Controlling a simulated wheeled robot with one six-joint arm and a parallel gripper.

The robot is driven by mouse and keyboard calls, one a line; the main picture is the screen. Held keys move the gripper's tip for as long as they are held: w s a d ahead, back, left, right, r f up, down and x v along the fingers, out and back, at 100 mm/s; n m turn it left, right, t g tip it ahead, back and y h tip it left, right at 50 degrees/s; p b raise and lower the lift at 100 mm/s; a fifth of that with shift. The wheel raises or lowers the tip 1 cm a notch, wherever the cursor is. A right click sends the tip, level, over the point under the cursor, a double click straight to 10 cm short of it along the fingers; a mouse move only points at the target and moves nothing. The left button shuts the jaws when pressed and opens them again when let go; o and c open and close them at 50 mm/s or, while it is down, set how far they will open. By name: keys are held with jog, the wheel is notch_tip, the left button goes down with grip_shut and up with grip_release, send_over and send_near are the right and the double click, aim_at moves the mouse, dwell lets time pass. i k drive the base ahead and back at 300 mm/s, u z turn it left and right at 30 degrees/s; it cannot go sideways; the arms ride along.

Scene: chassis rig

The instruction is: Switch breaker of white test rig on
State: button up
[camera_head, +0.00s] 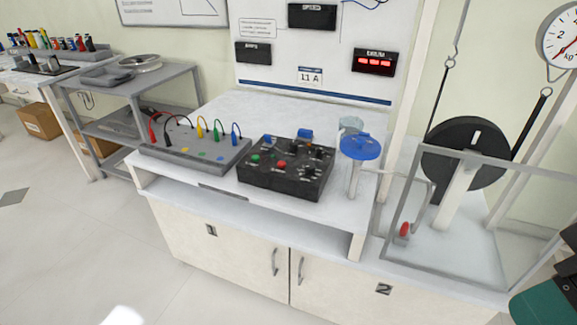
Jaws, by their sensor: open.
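The white test rig (227,108) is a white bench with an upright white panel (280,60) behind it, labelled "11 A". On the bench sits a black control box (285,184) with green, red and black knobs or buttons and two blue parts at its back edge. Left of it is a grey terminal box (185,163) with several coloured leads. A display (375,62) on the panel shows lit red digits; two other dark displays look unlit. I cannot tell which part is the breaker or its position. My gripper is not in view.
A blue-topped post (361,145) stands right of the control box. A grey cart (135,80) stands left. Floor in front at left is clear.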

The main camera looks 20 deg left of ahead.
aim_at(268, 139)
jog(key=k, duration=0.65)
jog(key=u, duration=0.5)
jog(key=i, duration=1.6)
jog(key=u, duration=0.15)
